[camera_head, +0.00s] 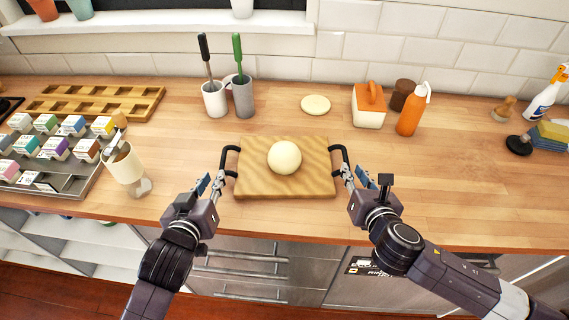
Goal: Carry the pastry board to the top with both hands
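The pastry board (258,183) is a light wooden rectangle with a black handle on each short side. A round, pale dough ball (284,157) sits on it a little behind the middle. The board looks level over the front part of the wooden worktop; I cannot tell whether it touches the surface. My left gripper (221,178) appears shut on the left handle (227,158). My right gripper (346,173) appears shut on the right handle (341,152). The fingertips are small and partly hidden at the handles.
Two utensil cups (215,101) and a flat pale disc (315,104) stand behind the board. An orange bottle (412,112) and an orange-topped box (368,107) are back right. A beige cup (125,166) and a tray of small boxes (85,172) are left. The worktop right of the board is clear.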

